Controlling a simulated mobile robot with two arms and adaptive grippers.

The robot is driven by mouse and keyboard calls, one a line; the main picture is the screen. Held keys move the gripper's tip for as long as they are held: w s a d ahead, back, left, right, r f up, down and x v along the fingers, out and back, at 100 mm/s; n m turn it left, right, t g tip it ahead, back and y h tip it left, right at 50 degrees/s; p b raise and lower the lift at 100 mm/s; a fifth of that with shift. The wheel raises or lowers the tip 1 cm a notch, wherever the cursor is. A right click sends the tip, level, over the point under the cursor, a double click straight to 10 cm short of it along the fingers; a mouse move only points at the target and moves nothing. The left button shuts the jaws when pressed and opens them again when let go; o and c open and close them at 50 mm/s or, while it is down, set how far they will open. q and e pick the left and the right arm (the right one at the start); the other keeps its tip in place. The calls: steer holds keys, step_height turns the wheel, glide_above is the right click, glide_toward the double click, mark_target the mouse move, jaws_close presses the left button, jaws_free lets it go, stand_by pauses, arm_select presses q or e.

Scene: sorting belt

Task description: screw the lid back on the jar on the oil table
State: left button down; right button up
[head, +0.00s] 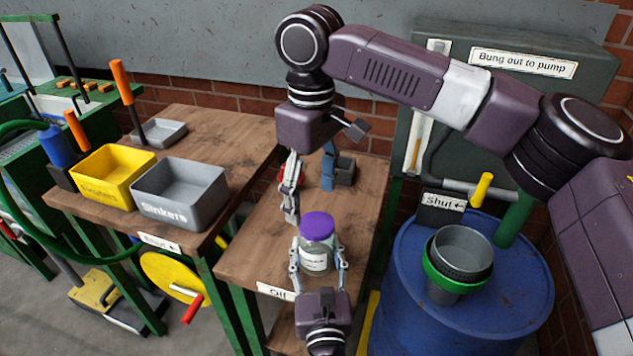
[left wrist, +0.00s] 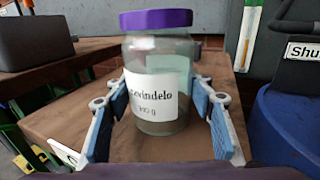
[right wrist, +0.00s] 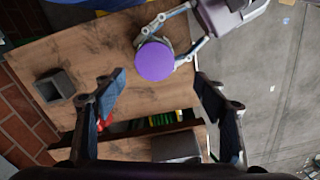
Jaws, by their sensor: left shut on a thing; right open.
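The clear glass jar (head: 315,256) stands upright on the wooden oil table (head: 372,190), near the front edge with the "Oil" label. The purple lid (head: 318,225) sits on the jar's mouth; I cannot tell how tight it is. The lid looks level in the left wrist view (left wrist: 156,19). My left gripper (head: 318,264) is shut around the jar's body (left wrist: 158,88), one finger on each side. My right gripper (head: 309,203) is open and empty, pointing down above the table behind the jar. In the right wrist view the lid (right wrist: 155,61) lies beyond its fingertips.
A dark grey block with a hollow (right wrist: 54,87) stands farther back on the table. The blue drum (head: 400,295) with a green-ringed bucket (head: 440,285) is close on the right. The side table on the left holds a yellow bin (head: 118,165) and a grey bin (head: 165,205).

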mark_target(317, 223)
steer(key=n, duration=0.1)
steer(key=r+n, duration=0.1)
steer(key=n, duration=0.2)
steer(key=shift+w+d+r+n, duration=0.2)
steer(key=shift+d+n, duration=0.1)
steer(key=shift+n, duration=0.1)
steer(key=n, duration=0.3)
steer(key=shift+w+d+r, duration=0.1)
steer(key=shift+d+r, duration=0.05)
steer(key=shift+r, duration=0.15)
steer(key=shift+f, duration=0.15)
steer(key=shift+f, duration=3.9)
steer(key=shift+c, duration=0.5)
steer(key=c, duration=1.2)
